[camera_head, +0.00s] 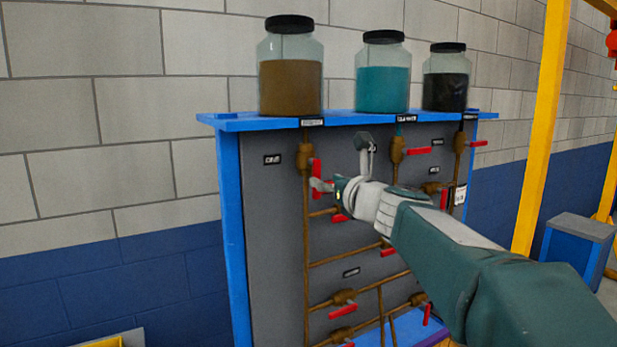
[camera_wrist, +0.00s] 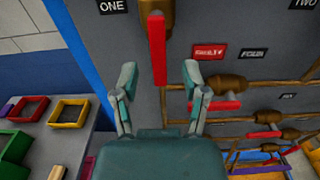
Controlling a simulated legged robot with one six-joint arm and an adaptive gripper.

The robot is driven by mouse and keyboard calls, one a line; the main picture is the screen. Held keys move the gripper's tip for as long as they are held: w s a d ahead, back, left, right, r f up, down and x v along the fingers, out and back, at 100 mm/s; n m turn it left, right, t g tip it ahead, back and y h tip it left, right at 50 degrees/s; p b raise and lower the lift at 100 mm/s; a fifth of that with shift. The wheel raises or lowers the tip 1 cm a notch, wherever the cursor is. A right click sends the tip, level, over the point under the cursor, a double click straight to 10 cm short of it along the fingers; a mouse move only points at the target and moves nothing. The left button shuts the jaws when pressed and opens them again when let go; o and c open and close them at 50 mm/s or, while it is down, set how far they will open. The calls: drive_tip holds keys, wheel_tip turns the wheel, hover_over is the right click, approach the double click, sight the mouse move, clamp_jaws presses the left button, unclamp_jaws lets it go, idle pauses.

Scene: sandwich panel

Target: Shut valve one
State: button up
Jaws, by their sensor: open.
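Valve one has a brass body (camera_wrist: 157,12) below and right of a label reading ONE (camera_wrist: 112,6) in the wrist view. Its red handle (camera_wrist: 157,48) points down, along the pipe. In the head view the handle (camera_head: 316,168) shows at the panel's upper left, under the brown jar. My gripper (camera_wrist: 160,76) is open, with one finger on each side of the handle's lower end and a gap at both sides. It holds nothing. In the head view my gripper (camera_head: 328,186) is at the handle, and the fingers partly cover its lower end.
The grey panel (camera_head: 270,240) has a blue frame and carries several other red-handled valves and copper pipes close by on the right and below. Jars of brown (camera_head: 290,85), teal (camera_head: 382,90) and black (camera_head: 445,90) liquid stand on top. Coloured bins (camera_wrist: 68,112) lie lower left.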

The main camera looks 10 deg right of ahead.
sight(318, 177)
drive_tip(key=x, duration=0.4)
drive_tip(key=shift+w+a, duration=0.2)
clamp_jaws()
